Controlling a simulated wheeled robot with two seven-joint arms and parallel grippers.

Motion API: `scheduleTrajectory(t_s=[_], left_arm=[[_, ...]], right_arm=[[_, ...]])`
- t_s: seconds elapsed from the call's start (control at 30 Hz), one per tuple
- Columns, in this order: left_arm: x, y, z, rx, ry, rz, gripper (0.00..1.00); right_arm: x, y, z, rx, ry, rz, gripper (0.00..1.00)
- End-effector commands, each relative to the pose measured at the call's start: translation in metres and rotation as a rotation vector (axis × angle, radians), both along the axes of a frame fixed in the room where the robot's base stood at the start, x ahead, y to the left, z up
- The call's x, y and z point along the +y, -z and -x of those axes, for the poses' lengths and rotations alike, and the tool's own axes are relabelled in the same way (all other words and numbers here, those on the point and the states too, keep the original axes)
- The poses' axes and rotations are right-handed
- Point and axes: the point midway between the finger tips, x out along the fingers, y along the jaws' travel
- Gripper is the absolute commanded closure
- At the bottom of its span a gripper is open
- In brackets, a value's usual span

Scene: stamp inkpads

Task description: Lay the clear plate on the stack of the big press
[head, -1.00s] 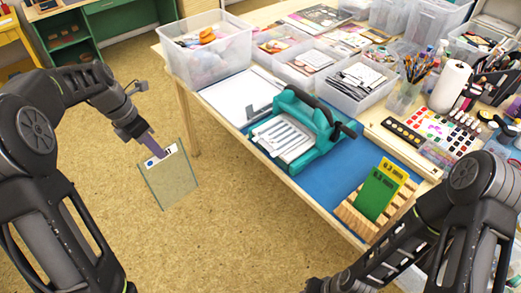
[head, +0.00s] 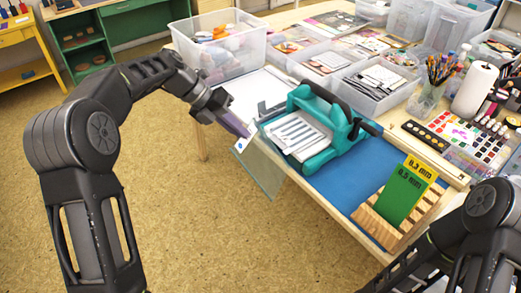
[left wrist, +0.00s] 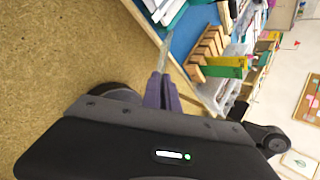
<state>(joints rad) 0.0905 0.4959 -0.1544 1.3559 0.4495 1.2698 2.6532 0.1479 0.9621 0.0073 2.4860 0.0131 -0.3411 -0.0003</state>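The clear plate (head: 262,172) hangs tilted from my left gripper (head: 241,134), in front of the table's near edge in the head view. It is see-through, with a white label at its gripped top corner. The purple fingers are shut on that corner. The left wrist view shows the fingers (left wrist: 160,92) together and the plate (left wrist: 162,60) almost edge-on. The big press (head: 330,118), teal with a dark handle, stands on the blue mat to the right of the plate. A ribbed white stack (head: 297,134) lies on its bed. My right gripper is out of the frame.
A wooden rack (head: 392,233) holds a green 0.5 mm card (head: 404,194) and a yellow 0.3 mm card (head: 420,168) right of the press. A clear bin (head: 235,55) stands behind the gripper. Blue mat (head: 345,180) is bare between press and rack.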

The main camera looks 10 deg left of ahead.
Motion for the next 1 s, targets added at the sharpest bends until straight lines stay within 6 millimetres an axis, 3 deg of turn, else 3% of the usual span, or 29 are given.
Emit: scheduleTrajectory(t_s=[0.03,0.13,0.3,0.7,1.0], left_arm=[[-0.010,0.016,-0.010,0.008,-0.083,0.070,1.00],[-0.028,0.020,-0.028,0.015,-0.268,0.224,1.00],[-0.042,0.032,-0.056,-0.039,-0.584,0.483,1.00],[-0.041,0.074,-0.088,-0.231,-0.918,0.804,1.00],[-0.036,0.094,-0.096,-0.316,-0.993,0.900,1.00]], right_arm=[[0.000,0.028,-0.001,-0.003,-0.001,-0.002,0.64],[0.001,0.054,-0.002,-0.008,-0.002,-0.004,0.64],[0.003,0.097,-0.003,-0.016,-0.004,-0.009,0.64],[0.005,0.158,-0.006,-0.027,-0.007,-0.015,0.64],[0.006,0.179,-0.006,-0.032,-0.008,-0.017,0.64]])
